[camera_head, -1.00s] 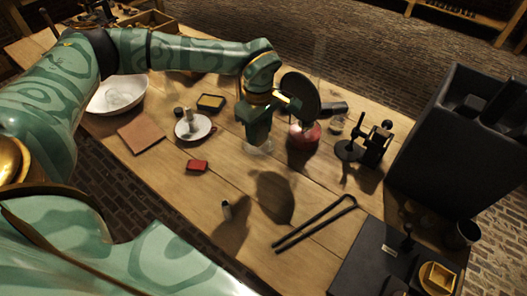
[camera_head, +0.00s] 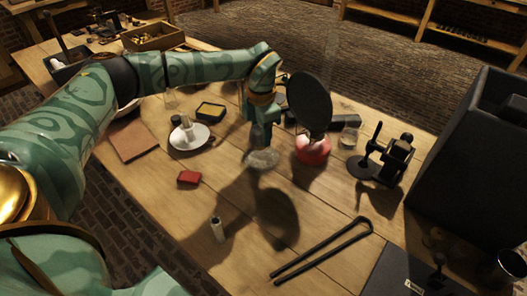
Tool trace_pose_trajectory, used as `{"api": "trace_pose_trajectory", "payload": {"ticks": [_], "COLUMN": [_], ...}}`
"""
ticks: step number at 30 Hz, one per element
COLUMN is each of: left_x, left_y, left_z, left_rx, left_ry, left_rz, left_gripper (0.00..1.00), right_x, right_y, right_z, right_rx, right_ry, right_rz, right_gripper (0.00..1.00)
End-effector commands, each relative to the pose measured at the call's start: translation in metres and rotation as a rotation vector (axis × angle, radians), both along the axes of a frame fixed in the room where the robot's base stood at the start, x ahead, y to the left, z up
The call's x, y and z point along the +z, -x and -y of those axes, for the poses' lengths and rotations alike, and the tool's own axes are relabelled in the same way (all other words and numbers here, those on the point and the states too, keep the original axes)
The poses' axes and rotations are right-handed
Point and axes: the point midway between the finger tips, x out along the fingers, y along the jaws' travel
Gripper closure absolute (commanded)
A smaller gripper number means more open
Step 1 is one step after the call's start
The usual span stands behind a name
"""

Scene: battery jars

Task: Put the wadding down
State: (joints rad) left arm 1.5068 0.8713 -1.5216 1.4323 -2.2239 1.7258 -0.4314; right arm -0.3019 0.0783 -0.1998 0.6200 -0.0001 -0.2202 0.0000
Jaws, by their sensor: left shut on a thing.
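My left gripper (camera_head: 262,137) points down over the middle of the wooden table. It is shut, with a pale whitish tuft, seemingly the wadding (camera_head: 262,159), at its fingertips. The pale thing is small and dim. I cannot tell whether it touches the table or whether glass surrounds it. A white saucer (camera_head: 178,141) with a pale upright piece on it stands left of the gripper. The red-based stand with a dark round disc (camera_head: 310,101) is just right of it. My right gripper is not in view.
A small red box (camera_head: 189,177) and a pale little cylinder (camera_head: 218,229) stand in front. Black tongs (camera_head: 322,249) lie at the front right. A glass jar (camera_head: 349,138) and a black clamp-like device (camera_head: 388,158) are at the right. A brown square (camera_head: 134,140) lies left.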

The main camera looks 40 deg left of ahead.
Motion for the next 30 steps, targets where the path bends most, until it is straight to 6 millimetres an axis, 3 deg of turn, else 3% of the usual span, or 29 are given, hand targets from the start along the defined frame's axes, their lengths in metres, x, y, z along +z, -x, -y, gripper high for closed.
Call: {"api": "trace_pose_trajectory", "payload": {"ticks": [7, 13, 24, 25, 26, 27, 30], "left_x": [-0.024, -0.061, -0.063, -0.062, -0.062, -0.062, -0.062], "left_y": [0.0, 0.0, 0.0, 0.0, 0.0, 0.0, 0.0], "left_z": [0.0, 0.0, 0.0, 0.0, 0.0, 0.0, 0.0], "left_rx": [-0.002, -0.001, -0.002, -0.002, -0.002, -0.002, -0.002], "left_ry": [0.0, 0.001, 0.0, 0.0, 0.0, 0.0, 0.0], "left_rz": [-0.001, -0.004, 0.0, 0.001, 0.001, 0.001, 0.001], "left_gripper": [0.75, 0.75, 0.75, 0.49, 0.41, 0.35, 0.35], "right_x": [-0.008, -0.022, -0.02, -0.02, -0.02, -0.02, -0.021], "right_y": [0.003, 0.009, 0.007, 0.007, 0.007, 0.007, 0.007], "right_z": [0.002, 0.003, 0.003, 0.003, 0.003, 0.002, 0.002], "right_rx": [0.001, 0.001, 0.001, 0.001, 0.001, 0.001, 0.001], "right_ry": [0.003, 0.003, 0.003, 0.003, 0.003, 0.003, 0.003], "right_rz": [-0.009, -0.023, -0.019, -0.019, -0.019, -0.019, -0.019], "right_gripper": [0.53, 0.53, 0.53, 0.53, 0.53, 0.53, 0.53]}}
